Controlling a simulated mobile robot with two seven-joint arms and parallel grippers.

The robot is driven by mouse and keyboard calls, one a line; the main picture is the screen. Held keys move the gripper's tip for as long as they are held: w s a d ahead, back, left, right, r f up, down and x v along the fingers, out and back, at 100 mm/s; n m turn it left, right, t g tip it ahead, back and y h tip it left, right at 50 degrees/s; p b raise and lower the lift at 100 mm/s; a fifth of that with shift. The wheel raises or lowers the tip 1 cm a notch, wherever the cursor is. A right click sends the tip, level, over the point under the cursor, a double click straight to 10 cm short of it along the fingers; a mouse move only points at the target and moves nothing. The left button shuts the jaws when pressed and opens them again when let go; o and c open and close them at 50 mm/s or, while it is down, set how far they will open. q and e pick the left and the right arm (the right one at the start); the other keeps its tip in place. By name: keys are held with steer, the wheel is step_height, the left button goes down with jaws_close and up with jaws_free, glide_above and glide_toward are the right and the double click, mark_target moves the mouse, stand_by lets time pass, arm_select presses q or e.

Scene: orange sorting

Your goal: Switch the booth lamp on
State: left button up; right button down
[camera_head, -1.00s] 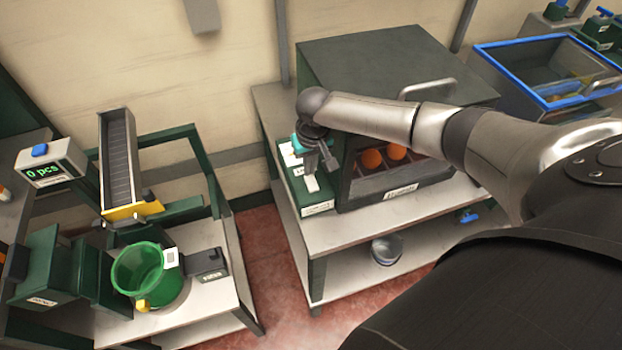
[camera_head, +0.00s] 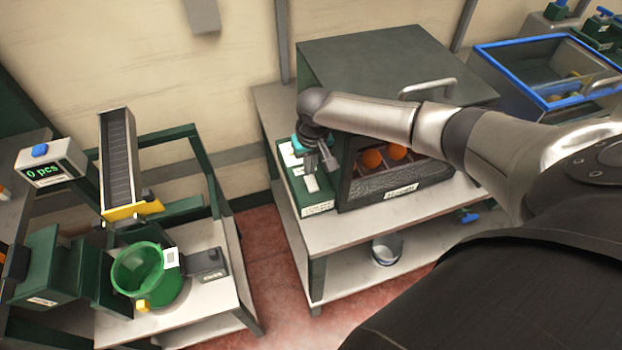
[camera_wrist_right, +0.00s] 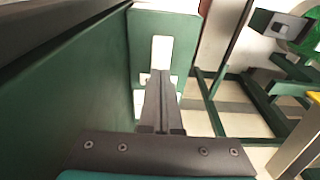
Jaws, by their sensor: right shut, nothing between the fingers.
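The booth (camera_head: 400,55) is a dark green cabinet with a windowed front and oranges (camera_head: 372,158) inside. A green switch box (camera_head: 318,208) with white parts on top stands against its left side. One white switch piece (camera_head: 311,183) shows just below my right gripper (camera_head: 326,168), which is shut and empty over the box. In the right wrist view the shut fingers (camera_wrist_right: 160,76) point at the green box face (camera_wrist_right: 183,50), over a white plate (camera_wrist_right: 161,50). I cannot tell whether the fingertips touch it. The lamp itself is not visible. My left gripper is out of view.
The booth stands on a pale table (camera_head: 340,232) with a bowl (camera_head: 386,250) on its lower shelf. At left are a green bucket (camera_head: 135,272), a chute (camera_head: 118,160) and a counter reading "0 pcs" (camera_head: 45,168). A blue-rimmed bin (camera_head: 535,98) is at back right.

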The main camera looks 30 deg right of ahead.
mark_target(310, 178)
steer(key=shift+f+b, duration=0.5)
steer(key=shift+f, duration=0.5)
stand_by(0.3)
step_height(310, 178, up, 7)
steer(key=p, duration=0.8)
steer(key=shift+r, duration=0.15)
stand_by(0.3)
